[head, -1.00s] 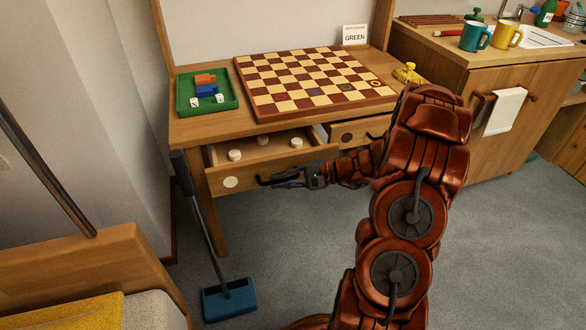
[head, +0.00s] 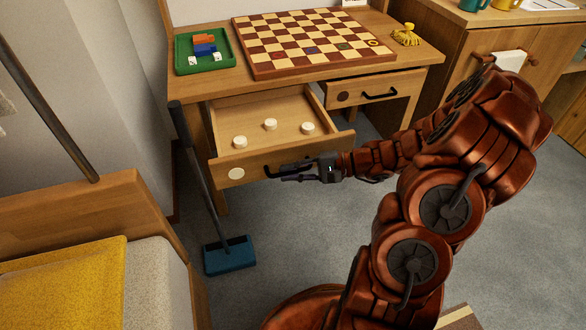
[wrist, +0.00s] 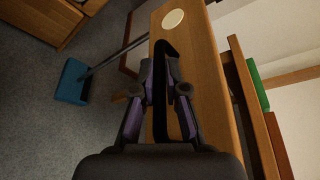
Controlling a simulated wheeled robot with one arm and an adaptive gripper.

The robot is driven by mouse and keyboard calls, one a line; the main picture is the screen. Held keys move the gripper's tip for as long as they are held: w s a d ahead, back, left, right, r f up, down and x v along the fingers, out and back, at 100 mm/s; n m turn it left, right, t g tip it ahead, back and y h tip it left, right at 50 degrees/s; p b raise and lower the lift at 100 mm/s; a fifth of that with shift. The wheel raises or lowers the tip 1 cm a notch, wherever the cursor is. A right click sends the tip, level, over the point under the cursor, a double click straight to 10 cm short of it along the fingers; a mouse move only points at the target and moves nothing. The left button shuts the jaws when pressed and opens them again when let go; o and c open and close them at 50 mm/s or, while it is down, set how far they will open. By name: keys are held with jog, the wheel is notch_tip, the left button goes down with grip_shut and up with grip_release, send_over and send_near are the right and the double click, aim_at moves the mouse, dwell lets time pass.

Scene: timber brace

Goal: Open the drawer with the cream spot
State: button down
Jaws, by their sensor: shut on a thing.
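The drawer with the cream spot (head: 262,164) is pulled well out from the left side of the wooden table. Its cream spot (head: 236,174) is on the left of its front, and it also shows in the wrist view (wrist: 173,19). Several cream round pieces (head: 270,124) lie inside. My gripper (head: 285,172) is at the drawer front, shut on the dark handle (wrist: 160,95), which runs between the fingers in the wrist view. A second drawer with a dark spot (head: 343,96) is closed, or nearly so, to the right.
A checkered board (head: 310,45) and a green tray (head: 204,52) with blocks and dice lie on the tabletop. A broom with a blue head (head: 230,256) leans close to the open drawer's left side. Grey floor in front of the drawer is clear.

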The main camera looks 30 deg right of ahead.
jog(key=shift+s+a, duration=0.2)
jog(key=c, duration=1.2)
grip_release()
jog(key=shift+d, duration=0.1)
jog(key=shift+d, duration=0.1)
jog(key=v, duration=1.1)
jog(key=shift+s+d+r, duration=0.15)
jog(key=shift+d+r, duration=0.05)
jog(key=shift+d, duration=0.05)
jog(key=shift+r, duration=0.1)
